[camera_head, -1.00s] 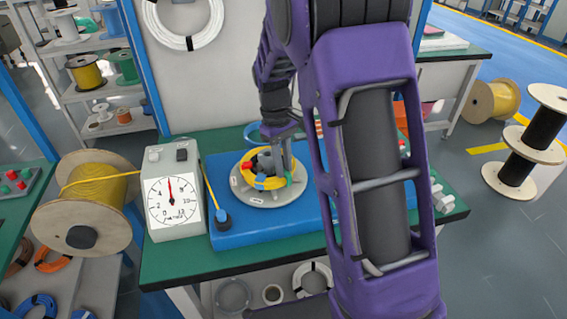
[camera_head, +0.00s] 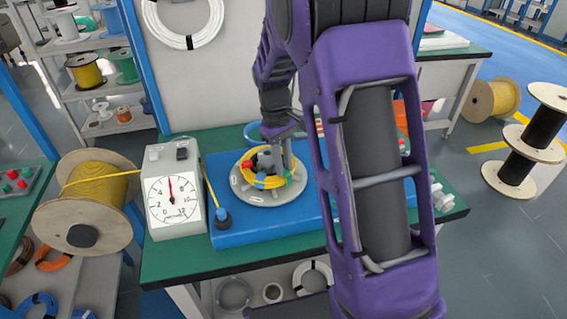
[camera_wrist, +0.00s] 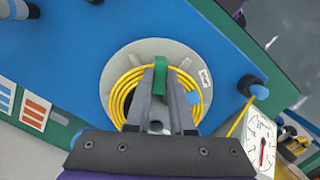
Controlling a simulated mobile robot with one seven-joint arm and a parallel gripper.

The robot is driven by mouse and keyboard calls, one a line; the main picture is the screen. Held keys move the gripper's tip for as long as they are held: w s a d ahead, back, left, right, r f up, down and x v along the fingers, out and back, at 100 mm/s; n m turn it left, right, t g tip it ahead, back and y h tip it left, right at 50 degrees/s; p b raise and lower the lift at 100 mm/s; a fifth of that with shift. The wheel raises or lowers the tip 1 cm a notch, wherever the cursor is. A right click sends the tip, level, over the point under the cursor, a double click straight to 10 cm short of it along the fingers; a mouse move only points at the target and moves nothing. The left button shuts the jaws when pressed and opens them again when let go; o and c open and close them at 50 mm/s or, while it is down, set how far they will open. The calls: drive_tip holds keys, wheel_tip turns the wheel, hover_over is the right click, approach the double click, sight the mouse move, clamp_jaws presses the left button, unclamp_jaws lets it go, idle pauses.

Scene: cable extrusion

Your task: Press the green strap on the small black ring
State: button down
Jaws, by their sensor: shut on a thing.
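A yellow cable coil (camera_head: 243,178) lies on a round grey disc (camera_head: 263,199). It also shows in the wrist view (camera_wrist: 119,98), around the disc's middle. I see no small black ring under the strap; the coil there is yellow. The green strap (camera_wrist: 160,76) sits across the far side of the coil, at my fingertips. My gripper (camera_wrist: 160,68) is shut on the green strap, pointing down at the coil. In the head view my gripper (camera_head: 286,172) is over the coil's right side. A blue strap (camera_wrist: 193,98) sits on the coil to the right of my fingers.
The disc is on a blue base (camera_head: 228,236) on a green table. A dial box (camera_head: 173,200) and a yellow cable spool (camera_head: 90,200) stand to the left. A dark post with a blue top (camera_head: 222,218) guides the yellow cable beside the disc.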

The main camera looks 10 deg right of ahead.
drive_tip(key=shift+f, duration=0.1)
drive_tip(key=c, duration=0.7)
unclamp_jaws()
wheel_tip(320, 180, up, 8)
drive_tip(key=p, duration=0.6)
idle(0.3)
